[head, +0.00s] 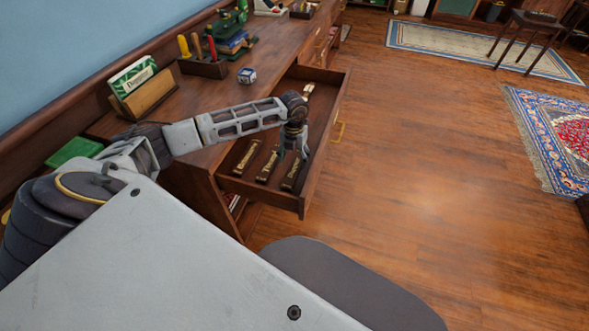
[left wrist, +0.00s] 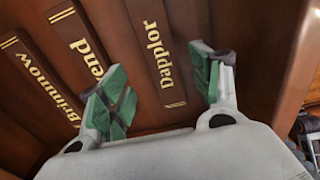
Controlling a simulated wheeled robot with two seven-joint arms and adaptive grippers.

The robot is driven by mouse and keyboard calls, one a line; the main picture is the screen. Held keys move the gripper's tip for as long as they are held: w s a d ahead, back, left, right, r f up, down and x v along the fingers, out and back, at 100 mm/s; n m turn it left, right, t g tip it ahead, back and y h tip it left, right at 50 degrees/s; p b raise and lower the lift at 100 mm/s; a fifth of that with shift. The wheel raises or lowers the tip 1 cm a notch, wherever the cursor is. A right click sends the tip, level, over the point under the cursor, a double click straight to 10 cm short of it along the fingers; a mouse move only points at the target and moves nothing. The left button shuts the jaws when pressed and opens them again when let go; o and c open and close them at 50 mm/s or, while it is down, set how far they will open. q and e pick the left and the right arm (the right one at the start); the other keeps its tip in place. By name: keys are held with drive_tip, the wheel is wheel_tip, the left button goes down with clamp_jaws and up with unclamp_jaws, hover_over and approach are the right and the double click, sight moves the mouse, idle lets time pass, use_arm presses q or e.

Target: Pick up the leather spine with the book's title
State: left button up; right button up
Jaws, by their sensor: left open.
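Several dark brown leather spines with gold lettering lie in the open drawer. The left wrist view shows three: one reading about "Brinnow" (left wrist: 48,84), one ending in "end" (left wrist: 82,50), and "Dapplor" (left wrist: 158,52) at the right. In the head view they are the left spine (head: 246,156), the middle spine (head: 267,166) and the right spine (head: 292,173). My left gripper (head: 294,148) points down over the right spine; in the wrist view its open green-padded fingers (left wrist: 164,92) stand either side of "Dapplor", with nothing held. A green-and-white book (head: 132,76) bears a title too small to read surely.
The book leans on a wooden stand (head: 150,95) on the desk. The drawer (head: 262,196) is pulled out, its walls close around my gripper. A tool holder (head: 204,68) and a small cube (head: 247,75) stand on the desk.

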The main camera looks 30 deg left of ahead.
sight(294, 168)
use_arm(q)
drive_tip(key=shift+f, duration=0.3)
drive_tip(key=f, duration=0.3)
drive_tip(key=shift+w+d+f, duration=0.1)
drive_tip(key=shift+w+f, duration=0.1)
drive_tip(key=shift+f, duration=0.1)
drive_tip(key=shift+f+b, duration=0.3)
drive_tip(key=shift+f, duration=0.15)
drive_tip(key=c, duration=1)
use_arm(e)
drive_tip(key=shift+w+a+r, duration=0.25)
drive_tip(key=shift+a+r, duration=0.05)
drive_tip(key=shift+r, duration=0.15)
